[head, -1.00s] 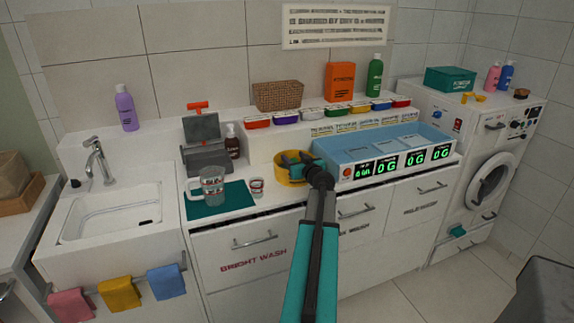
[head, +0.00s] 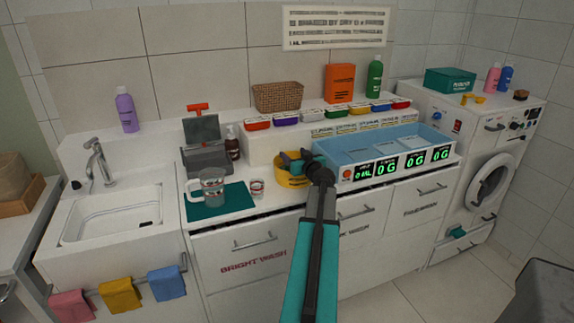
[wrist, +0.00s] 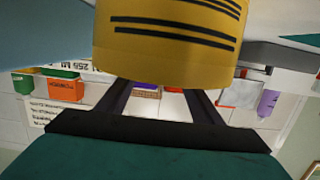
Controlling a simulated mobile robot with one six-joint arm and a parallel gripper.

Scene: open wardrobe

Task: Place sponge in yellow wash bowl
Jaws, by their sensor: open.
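The yellow wash bowl (head: 291,181) stands on the white counter, left of the blue-topped unit with green displays. My gripper (head: 290,160) is over the bowl's rim area in the head view and partly covers it. In the wrist view, the bowl's yellow wall (wrist: 165,60) with dark lines fills the top middle, just beyond my gripper's fingers (wrist: 163,92). The fingers are spread apart, and I see nothing held between them. I cannot make out a sponge in either view; the inside of the bowl is mostly hidden by my gripper.
A clear mug (head: 211,188) stands on a teal mat (head: 232,207), with a small cup (head: 257,188) beside it. A grey holder (head: 205,158) is behind. The blue-topped unit (head: 345,155) stands close right of the bowl. A sink (head: 110,215) is at the left.

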